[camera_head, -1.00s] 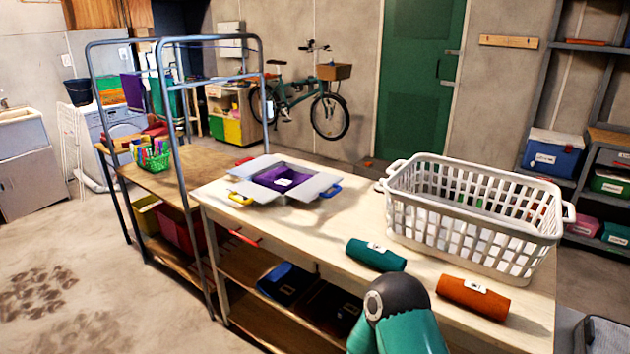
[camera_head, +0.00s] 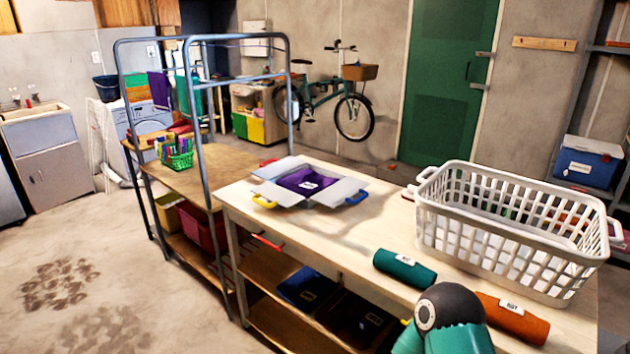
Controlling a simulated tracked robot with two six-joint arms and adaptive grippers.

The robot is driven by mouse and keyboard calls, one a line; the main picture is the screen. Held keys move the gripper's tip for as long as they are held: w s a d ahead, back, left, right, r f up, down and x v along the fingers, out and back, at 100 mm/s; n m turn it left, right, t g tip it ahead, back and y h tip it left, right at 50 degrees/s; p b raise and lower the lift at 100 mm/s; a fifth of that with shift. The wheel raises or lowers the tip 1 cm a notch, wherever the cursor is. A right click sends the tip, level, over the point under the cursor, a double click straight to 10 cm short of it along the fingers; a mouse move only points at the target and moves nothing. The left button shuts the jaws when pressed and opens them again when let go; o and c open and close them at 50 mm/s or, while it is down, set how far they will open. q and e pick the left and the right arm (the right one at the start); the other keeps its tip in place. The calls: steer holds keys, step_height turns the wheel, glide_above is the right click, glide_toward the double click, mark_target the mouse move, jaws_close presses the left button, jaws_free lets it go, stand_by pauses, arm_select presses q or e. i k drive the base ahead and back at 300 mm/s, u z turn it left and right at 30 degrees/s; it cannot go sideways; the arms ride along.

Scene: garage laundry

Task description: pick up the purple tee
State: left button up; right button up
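A folded purple tee (camera_head: 296,185) with a white label lies on a grey-white folding board (camera_head: 346,190) with open flaps, at the far left end of the pale worktable (camera_head: 340,235). A second purple cloth (camera_head: 159,89) hangs on the metal rack at the left; I cannot tell what garment it is. A teal and black part of one of my arms shows at the bottom right, in front of the table's near edge. Neither gripper is in view.
A white laundry basket (camera_head: 447,238) stands on the table's right. A rolled teal cloth (camera_head: 403,268) and a rolled orange cloth (camera_head: 513,318) lie before it. The metal rack (camera_head: 204,140) stands left of the table. The floor (camera_head: 100,270) at left is mostly clear.

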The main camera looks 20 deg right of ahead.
mark_target(306, 183)
steer(key=i, duration=0.85)
steer(key=u, duration=0.05)
